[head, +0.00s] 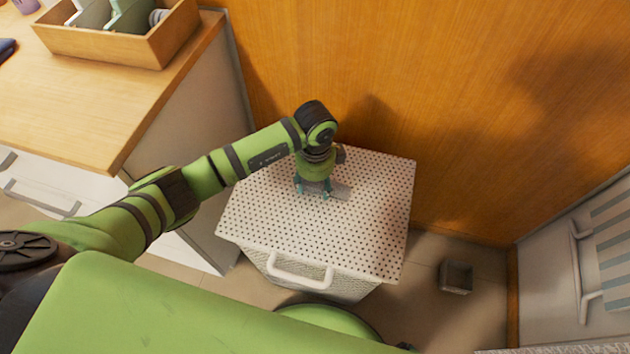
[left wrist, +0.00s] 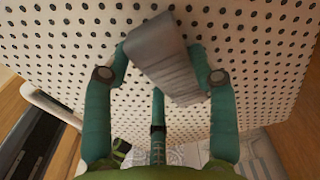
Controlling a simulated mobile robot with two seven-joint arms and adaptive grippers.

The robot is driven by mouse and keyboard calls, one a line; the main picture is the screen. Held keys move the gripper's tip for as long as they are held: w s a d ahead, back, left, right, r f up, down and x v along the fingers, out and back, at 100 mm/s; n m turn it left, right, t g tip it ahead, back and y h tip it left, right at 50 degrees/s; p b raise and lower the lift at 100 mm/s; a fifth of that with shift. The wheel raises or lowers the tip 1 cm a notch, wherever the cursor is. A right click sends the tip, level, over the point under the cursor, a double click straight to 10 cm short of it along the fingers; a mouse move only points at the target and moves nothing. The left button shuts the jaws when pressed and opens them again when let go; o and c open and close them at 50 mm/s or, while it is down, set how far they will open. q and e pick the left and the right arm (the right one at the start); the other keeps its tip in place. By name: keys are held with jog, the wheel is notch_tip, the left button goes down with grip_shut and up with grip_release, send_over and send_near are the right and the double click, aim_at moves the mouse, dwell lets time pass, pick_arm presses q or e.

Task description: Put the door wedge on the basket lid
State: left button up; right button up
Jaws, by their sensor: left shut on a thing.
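The basket lid (head: 370,215) is white with dark dots and tops the basket in the middle of the head view. Its dotted surface (left wrist: 272,75) fills most of the left wrist view. The door wedge (left wrist: 165,60) is grey with a ribbed face and sits between the fingers in the left wrist view. My left gripper (head: 313,192) is over the lid, pointing down, its teal fingers (left wrist: 165,70) shut on the wedge. In the head view a grey piece of the wedge (head: 341,192) shows beside the fingers. I cannot tell whether the wedge touches the lid. My right gripper is not in view.
A wooden counter (head: 75,95) with a wooden tray (head: 120,50) stands at the left. An orange wood wall (head: 440,90) is behind the basket. A small grey bin (head: 456,277) is on the floor at right. Much of the lid is bare.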

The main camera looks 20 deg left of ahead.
aim_at(315, 185)
pick_arm(q)
jog(key=shift+f, duration=0.1)
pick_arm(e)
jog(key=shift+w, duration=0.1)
pick_arm(q)
jog(key=o, duration=1.2)
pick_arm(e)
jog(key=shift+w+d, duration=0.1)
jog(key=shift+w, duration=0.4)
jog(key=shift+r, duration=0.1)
pick_arm(q)
jog(key=shift+r, duration=0.25)
notch_tip(315, 185, up, 12)
jog(key=shift+p, duration=0.45)
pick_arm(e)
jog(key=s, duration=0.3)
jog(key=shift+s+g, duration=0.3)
pick_arm(q)
jog(key=shift+f, duration=0.1)
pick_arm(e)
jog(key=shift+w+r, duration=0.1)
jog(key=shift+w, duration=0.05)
